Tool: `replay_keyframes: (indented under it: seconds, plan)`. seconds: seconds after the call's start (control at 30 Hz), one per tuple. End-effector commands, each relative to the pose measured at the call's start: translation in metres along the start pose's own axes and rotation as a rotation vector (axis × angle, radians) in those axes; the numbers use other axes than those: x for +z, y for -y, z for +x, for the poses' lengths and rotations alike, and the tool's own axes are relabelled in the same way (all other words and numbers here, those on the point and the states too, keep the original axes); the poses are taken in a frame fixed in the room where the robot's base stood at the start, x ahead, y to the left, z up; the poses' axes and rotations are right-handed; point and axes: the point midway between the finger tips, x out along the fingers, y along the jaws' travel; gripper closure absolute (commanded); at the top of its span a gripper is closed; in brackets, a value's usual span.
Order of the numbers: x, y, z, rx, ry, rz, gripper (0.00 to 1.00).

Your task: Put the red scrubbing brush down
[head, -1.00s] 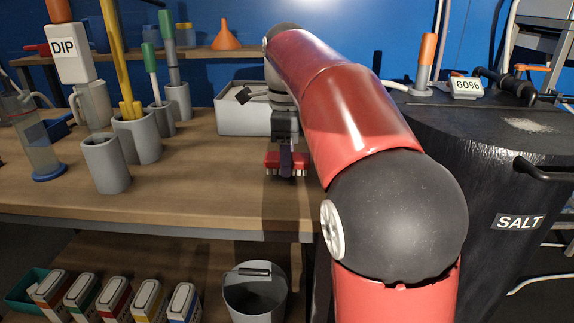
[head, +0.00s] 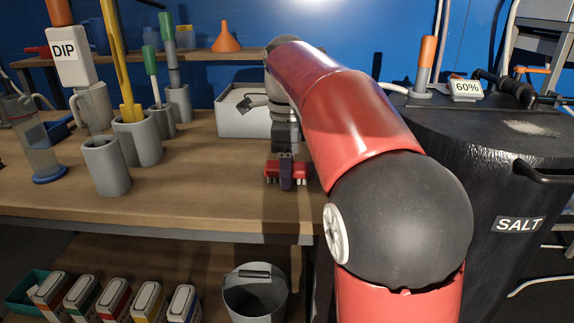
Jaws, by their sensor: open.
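The red scrubbing brush (head: 301,171) is at the front part of the wooden bench, bristles down. It seems to rest on the bench top, though the contact is hard to see. My gripper (head: 286,178) points down over the brush's middle, and a dark finger stands in front of it, hiding the centre of the brush. The jaws are open around the brush. The brush's red ends show on both sides of the finger.
A white open box (head: 240,122) stands behind the gripper. Grey cups (head: 106,166) with tools stand to the left. The black salt barrel (head: 480,170) is close on the right. The bench's front edge (head: 150,222) is near the brush. Bare bench (head: 200,180) lies left of it.

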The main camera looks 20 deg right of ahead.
Motion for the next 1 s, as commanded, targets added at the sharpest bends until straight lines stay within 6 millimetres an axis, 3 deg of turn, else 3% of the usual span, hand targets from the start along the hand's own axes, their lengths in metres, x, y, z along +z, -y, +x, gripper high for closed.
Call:
replay_keyframes:
  seconds: [0.1, 0.3, 0.53, 1.0]
  plan:
    - [0.001, 0.001, 0.005, -0.003, 0.0, -0.001, 0.39]
    - [-0.003, -0.001, -0.04, -0.004, 0.001, 0.002, 0.39]
    - [-0.006, -0.003, -0.071, -0.001, 0.0, 0.001, 0.39]
    - [-0.007, -0.004, -0.077, 0.0, 0.0, 0.0, 0.39]
